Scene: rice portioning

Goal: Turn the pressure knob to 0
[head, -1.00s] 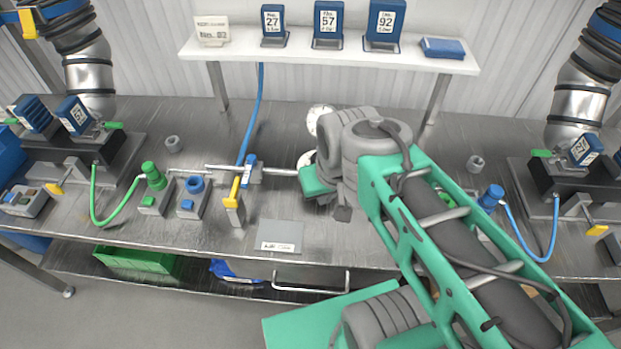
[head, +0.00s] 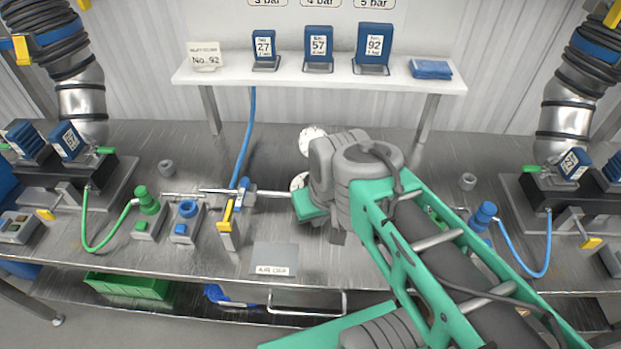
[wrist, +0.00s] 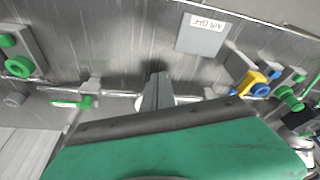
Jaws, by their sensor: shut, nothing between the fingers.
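My gripper (wrist: 157,92) is shut and empty; its grey fingers point at the bench in the wrist view. In the head view my arm covers much of the pipe line at the bench centre. A white round dial (head: 312,140) shows behind my arm, and a second dial (head: 299,181) is partly hidden by it. In the wrist view a pale round part (wrist: 140,103) is mostly hidden behind the fingers; contact cannot be told. No pressure knob is clearly marked. A blue round knob (head: 187,208) and a green one (head: 148,200) stand on small boxes left of my arm.
A yellow-handled valve (head: 227,214) stands on the pipe left of my arm. A grey plate (head: 274,258) lies at the front. Hoses (head: 245,140) and clamped stations flank the bench. Bare metal shows front centre.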

